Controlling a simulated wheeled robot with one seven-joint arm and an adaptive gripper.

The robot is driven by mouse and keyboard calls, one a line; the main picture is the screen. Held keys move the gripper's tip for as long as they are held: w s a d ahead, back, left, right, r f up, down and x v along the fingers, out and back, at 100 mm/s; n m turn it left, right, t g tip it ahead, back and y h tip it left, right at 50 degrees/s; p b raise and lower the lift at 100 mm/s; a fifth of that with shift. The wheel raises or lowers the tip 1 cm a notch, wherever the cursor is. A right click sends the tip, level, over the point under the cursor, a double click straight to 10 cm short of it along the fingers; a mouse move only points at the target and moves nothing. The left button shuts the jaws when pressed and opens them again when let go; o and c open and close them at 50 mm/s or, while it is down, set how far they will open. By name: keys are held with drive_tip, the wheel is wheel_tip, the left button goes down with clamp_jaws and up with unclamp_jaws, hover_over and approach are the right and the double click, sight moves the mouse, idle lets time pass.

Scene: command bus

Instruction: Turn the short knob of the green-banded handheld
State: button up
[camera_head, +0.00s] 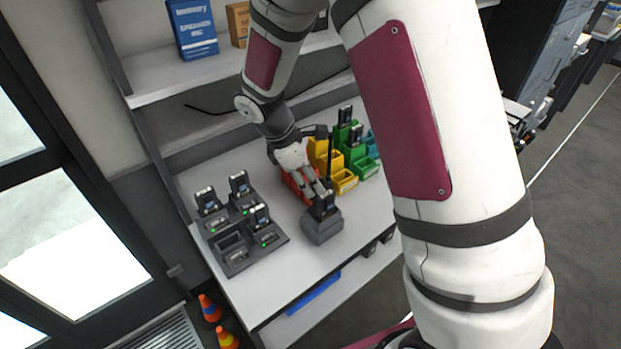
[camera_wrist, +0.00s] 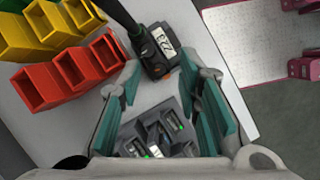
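A black handheld with a long antenna (camera_head: 323,207) stands upright in a grey single charger (camera_head: 322,229) near the table's front edge.
Red bins (camera_wrist: 68,75), yellow bins (camera_head: 344,182) and green bins (camera_head: 366,168) stand behind and right of the handheld. More handhelds stand among the bins. A shelf (camera_head: 165,82) with boxes is above the table. White tabletop (camera_head: 293,262) is bare in front.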

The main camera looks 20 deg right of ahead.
drive_tip(key=v, duration=1.2)
drive_tip(key=shift+d, duration=0.1)
